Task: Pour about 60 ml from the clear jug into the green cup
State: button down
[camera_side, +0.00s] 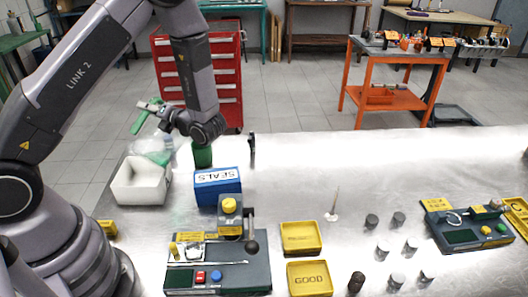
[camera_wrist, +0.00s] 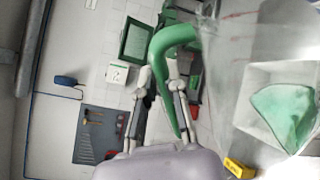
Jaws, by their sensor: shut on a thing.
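My gripper (camera_side: 152,108) is shut on the green handle of the clear jug (camera_side: 159,142). In the wrist view, the fingers of my gripper (camera_wrist: 160,105) sit on either side of the handle (camera_wrist: 172,42). The jug is off the table, above and behind the white box, and looks tilted. Green liquid (camera_side: 159,157) shows low in it, and also at the right of the wrist view (camera_wrist: 285,112). The green cup (camera_side: 202,154) stands upright right of the jug, its top hidden by my wrist. No stream of liquid is visible.
An open white box (camera_side: 138,187) stands below the jug. A blue SEALS bin (camera_side: 218,190) stands in front of the cup. A dark upright post (camera_side: 252,148) is right of the cup. Fixtures, yellow trays (camera_side: 301,251) and several small cylinders occupy the front and right.

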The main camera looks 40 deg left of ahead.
jog(key=shift+s+f+n, duration=0.1)
jog(key=shift+s+n, duration=0.25)
jog(key=shift+n, duration=0.05)
jog(key=shift+s, duration=0.1)
dwell(1.6)
